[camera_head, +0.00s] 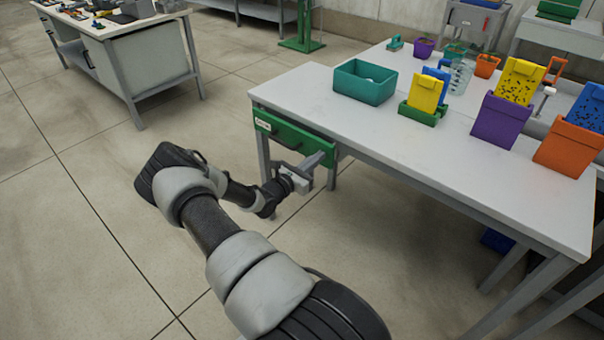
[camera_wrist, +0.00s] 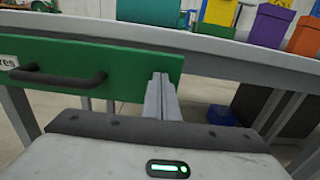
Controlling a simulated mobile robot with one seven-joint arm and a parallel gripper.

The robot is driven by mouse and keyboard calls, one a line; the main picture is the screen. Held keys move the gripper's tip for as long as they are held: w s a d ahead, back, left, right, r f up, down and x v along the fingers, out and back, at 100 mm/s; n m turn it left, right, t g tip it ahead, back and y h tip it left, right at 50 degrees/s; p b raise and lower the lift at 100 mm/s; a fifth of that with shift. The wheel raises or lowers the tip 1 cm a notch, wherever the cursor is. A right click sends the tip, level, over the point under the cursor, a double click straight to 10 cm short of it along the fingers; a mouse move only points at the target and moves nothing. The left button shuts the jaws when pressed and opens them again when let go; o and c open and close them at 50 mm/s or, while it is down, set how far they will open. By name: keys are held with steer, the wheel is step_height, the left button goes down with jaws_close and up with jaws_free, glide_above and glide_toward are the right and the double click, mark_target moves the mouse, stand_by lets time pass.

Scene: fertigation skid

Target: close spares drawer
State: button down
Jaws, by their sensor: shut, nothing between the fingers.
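The spares drawer (camera_head: 290,136) has a green front and a dark bar handle, under the left end of the grey table. Its front also fills the left of the wrist view (camera_wrist: 130,67), with the handle (camera_wrist: 58,77) and part of a white label. The front sits close under the tabletop edge; any small gap behind it is hidden. My gripper (camera_head: 322,158) is shut and empty, with its fingers toward the right end of the drawer front. In the wrist view the fingertips (camera_wrist: 160,78) overlap the front near its right edge, right of the handle. I cannot tell whether they touch it.
The grey table (camera_head: 400,140) carries a teal bin (camera_head: 365,82), a yellow box (camera_head: 425,94) in a green tray, and purple (camera_head: 500,121) and orange (camera_head: 570,147) bins. Table legs stand beside the drawer. The floor on the left is clear up to another workbench (camera_head: 145,60).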

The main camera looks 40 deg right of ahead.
mark_target(325, 150)
steer(key=d, duration=0.4)
steer(key=shift+w+b, duration=0.15)
steer(key=shift+b, duration=0.15)
steer(key=shift+w+d+r, duration=0.1)
steer(key=shift+d+r, duration=0.1)
steer(key=shift+r, duration=0.1)
steer(key=shift+a, duration=0.15)
steer(key=s+a+p, duration=0.1)
steer(key=a+p, duration=0.1)
steer(key=a, duration=1.2)
steer(key=shift+s+f, duration=0.15)
steer(key=shift+f, duration=0.15)
steer(key=shift+a, duration=0.1)
